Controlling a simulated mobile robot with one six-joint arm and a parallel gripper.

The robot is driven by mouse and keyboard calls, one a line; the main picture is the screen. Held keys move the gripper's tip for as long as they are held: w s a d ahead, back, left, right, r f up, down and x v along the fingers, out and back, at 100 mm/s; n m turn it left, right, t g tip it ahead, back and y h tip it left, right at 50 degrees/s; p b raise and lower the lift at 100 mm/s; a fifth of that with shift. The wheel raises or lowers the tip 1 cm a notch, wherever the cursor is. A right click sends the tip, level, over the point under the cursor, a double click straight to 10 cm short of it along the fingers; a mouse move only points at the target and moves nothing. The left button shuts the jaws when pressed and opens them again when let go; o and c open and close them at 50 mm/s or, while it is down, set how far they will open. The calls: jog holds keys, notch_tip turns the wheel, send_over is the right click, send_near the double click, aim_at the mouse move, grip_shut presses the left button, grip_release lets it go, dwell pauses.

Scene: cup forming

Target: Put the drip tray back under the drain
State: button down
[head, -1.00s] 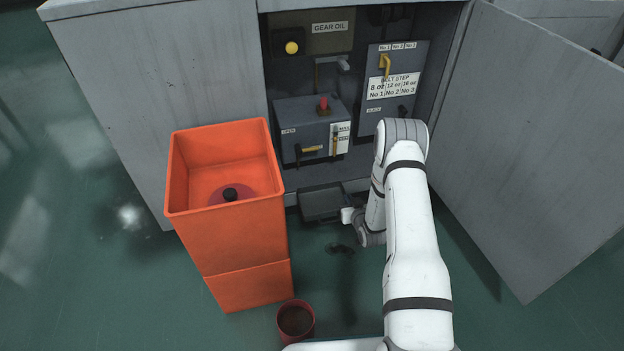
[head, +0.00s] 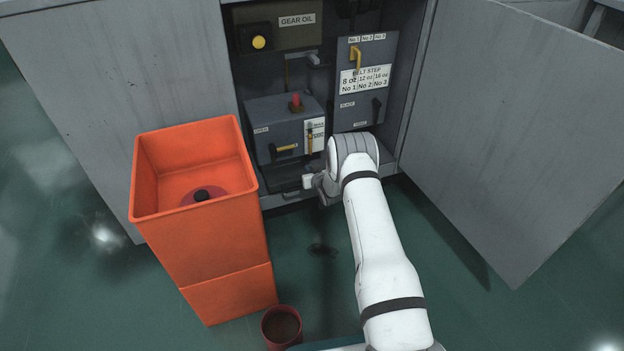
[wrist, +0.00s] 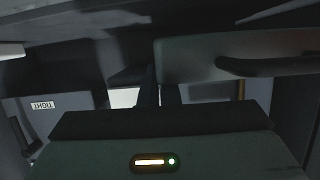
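The drip tray (head: 283,180) is a dark, shallow tray. It sits low in the cabinet opening, beneath the grey box with the OPEN label (head: 280,125), and the box hides its back part. My gripper (head: 308,182) is at the tray's right front side and appears shut on its edge. In the wrist view the two dark fingers (wrist: 160,88) are close together beside a grey-green panel, likely the tray (wrist: 200,60). The exact contact is hard to see. The drain itself is hidden.
An orange bin (head: 215,240) stands in front of the cabinet at left. A small red bucket (head: 281,325) is on the floor. The open cabinet door (head: 520,140) is at right. A dark spot (head: 321,249) marks the floor before the opening.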

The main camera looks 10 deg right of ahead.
jog(key=shift+w+a, duration=0.1)
jog(key=shift+w, duration=0.55)
notch_tip(320, 180, down, 4)
jog(key=b, duration=0.2)
jog(key=shift+s+r+b, duration=0.1)
jog(key=shift+r+b, duration=0.1)
jog(key=shift+b, duration=0.15)
jog(key=shift+r, duration=0.15)
jog(key=c, duration=1.7)
grip_release()
